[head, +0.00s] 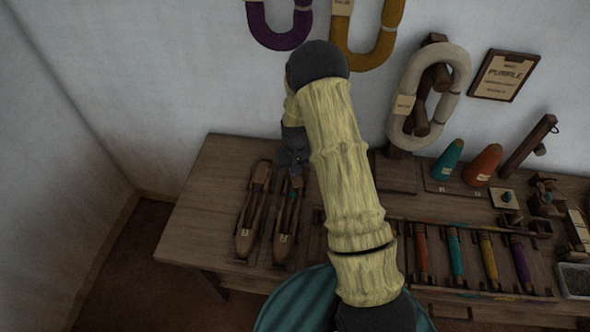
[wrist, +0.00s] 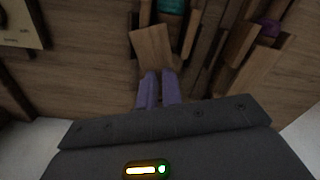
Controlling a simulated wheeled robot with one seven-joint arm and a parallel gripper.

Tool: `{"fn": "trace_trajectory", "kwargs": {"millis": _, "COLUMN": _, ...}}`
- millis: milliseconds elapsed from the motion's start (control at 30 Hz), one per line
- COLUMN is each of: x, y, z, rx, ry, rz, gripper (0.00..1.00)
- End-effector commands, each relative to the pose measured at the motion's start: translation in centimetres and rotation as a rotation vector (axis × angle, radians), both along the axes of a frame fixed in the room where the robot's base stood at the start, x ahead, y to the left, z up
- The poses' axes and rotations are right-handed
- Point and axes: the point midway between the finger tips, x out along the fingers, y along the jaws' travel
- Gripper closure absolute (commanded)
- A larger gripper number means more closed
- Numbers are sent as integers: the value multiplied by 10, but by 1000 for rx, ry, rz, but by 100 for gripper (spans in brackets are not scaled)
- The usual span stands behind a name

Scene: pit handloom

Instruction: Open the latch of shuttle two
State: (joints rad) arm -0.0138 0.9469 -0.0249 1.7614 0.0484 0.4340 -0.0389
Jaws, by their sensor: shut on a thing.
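Two long wooden shuttles lie side by side on the left of the table in the head view. The right one (head: 284,230) has a teal bobbin inside, which also shows in the wrist view (wrist: 172,5). My gripper (wrist: 157,88) is at this shuttle's far end, with its purple fingers close together on a flat wooden piece (wrist: 152,45), apparently the latch, which sits askew to the shuttle body. The left shuttle (head: 246,236) appears on the right in the wrist view, with a purple bobbin (wrist: 270,27). Shuttle label numbers are too small to read. My gripper is dark and partly hidden in the head view.
A rack of coloured bobbins (head: 457,258) lies right of my arm. Teal and orange cones (head: 482,165) and a wooden post (head: 528,146) stand behind it. Yarn hanks (head: 430,95) hang on the wall. The table's left end (head: 205,200) is clear.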

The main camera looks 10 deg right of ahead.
Motion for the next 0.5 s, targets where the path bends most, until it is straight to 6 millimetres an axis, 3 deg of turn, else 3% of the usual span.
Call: {"fn": "trace_trajectory", "kwargs": {"millis": 500, "x": 0, "y": 0, "z": 1, "rx": 1, "ry": 1, "rz": 492, "gripper": 100}}
